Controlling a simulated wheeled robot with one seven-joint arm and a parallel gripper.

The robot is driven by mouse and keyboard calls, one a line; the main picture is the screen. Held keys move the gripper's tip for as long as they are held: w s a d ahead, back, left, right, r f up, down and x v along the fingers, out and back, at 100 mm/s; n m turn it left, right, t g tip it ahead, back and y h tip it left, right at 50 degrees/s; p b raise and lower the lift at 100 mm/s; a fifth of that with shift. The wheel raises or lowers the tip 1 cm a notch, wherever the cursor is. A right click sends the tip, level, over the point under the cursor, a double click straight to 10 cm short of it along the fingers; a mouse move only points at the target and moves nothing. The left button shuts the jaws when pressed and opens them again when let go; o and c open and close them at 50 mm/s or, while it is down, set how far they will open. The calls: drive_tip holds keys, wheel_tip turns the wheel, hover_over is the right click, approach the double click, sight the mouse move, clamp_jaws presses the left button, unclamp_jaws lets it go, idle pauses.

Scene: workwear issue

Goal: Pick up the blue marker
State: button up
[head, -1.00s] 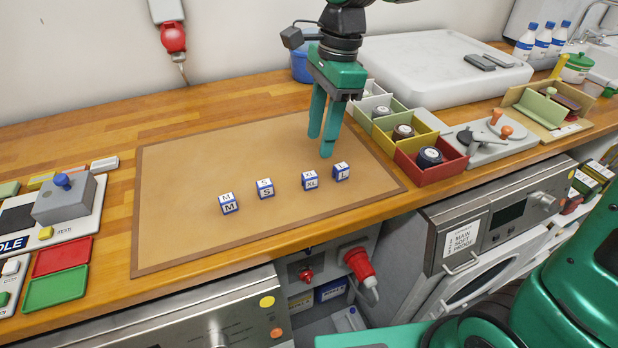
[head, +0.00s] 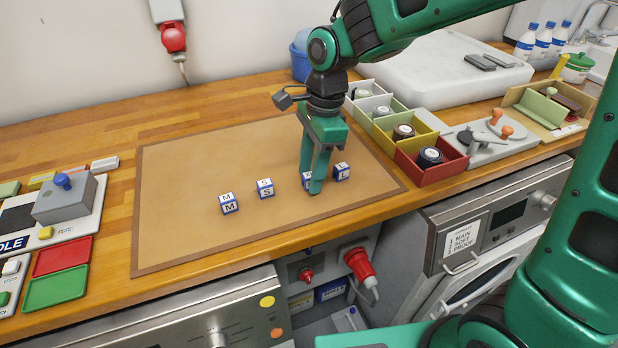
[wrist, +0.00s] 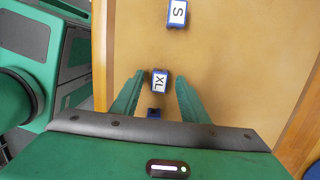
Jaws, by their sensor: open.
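Several small blue-and-white cubes with size letters sit on the tan mat (head: 190,165); no pen-shaped marker shows. The M cube (head: 229,203) is leftmost, then the S cube (head: 265,188), then the XL cube (head: 306,177), then the L cube (head: 341,172). My gripper (head: 311,184) is open and points down at the XL cube, partly hiding it in the head view. In the wrist view the XL cube (wrist: 159,82) lies between the open fingers, with gaps on both sides. The S cube (wrist: 177,14) is beyond the fingertips.
Open bins stand right of the mat, the red bin (head: 428,160) nearest. A grey box with a blue knob (head: 62,181) and red and green trays (head: 55,287) are at the left. The mat's left and back areas are clear.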

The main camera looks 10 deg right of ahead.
sight(307, 174)
clamp_jaws()
wheel_tip(307, 174, up, 4)
drive_tip(key=shift+r, duration=0.1)
drive_tip(key=s+a+r, duration=0.7)
drive_tip(key=s+a, duration=0.1)
drive_tip(key=shift+s, duration=0.25)
